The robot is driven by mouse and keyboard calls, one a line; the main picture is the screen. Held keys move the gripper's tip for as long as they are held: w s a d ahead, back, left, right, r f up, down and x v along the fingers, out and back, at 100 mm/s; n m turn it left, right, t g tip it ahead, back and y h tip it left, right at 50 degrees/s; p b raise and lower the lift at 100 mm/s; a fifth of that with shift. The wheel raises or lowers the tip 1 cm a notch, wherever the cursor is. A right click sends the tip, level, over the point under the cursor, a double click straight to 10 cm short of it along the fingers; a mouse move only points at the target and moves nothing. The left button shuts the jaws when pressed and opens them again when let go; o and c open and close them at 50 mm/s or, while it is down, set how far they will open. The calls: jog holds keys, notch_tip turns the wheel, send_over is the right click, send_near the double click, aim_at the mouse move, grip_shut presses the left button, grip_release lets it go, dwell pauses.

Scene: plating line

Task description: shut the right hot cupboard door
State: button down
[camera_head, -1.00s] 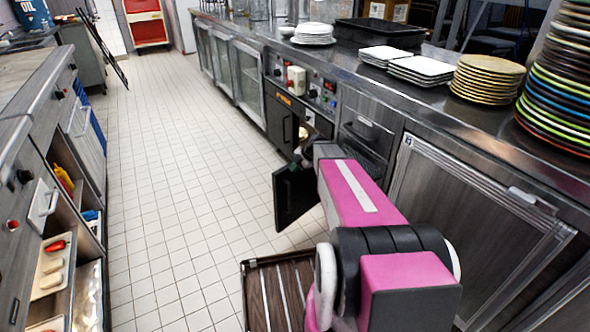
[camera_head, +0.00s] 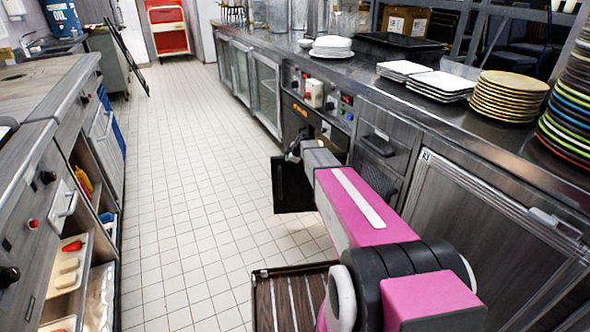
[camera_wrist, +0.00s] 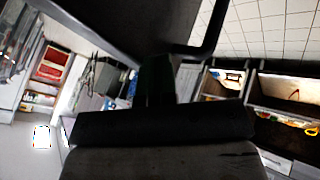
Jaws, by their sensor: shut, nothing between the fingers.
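The hot cupboard (camera_head: 318,112) is in the right-hand counter run, below a control panel with knobs. Its right door (camera_head: 293,188) is a dark panel standing open, out into the aisle. My arm reaches forward to it, and my gripper (camera_head: 293,153) is at the door's upper part, shut and empty. The arm partly hides the cupboard opening, and I cannot tell whether the gripper touches the door. In the wrist view, the dark shut fingers (camera_wrist: 158,72) point up the picture, close to a dark panel with a bar-like edge at the top.
Drawers (camera_head: 378,150) and a large metal-framed door (camera_head: 480,225) flank the cupboard on the right. Plates (camera_head: 507,95) stand on the counter above. An open-shelved counter (camera_head: 75,200) lines the left side.

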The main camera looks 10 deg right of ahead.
jog(key=w+d+m+t+h, duration=0.1)
jog(key=w+d+m+h, duration=0.15)
jog(key=w, duration=0.55)
jog(key=w+d+m+h, duration=0.1)
jog(key=w+m, duration=0.2)
jog(key=w, duration=0.5)
jog(key=w+d+m+h, duration=0.3)
jog(key=w+d+m, duration=0.2)
jog(key=w+d, duration=0.7)
jog(key=shift+d, duration=0.15)
jog(key=shift+m, duration=0.25)
jog(key=shift+s, duration=0.1)
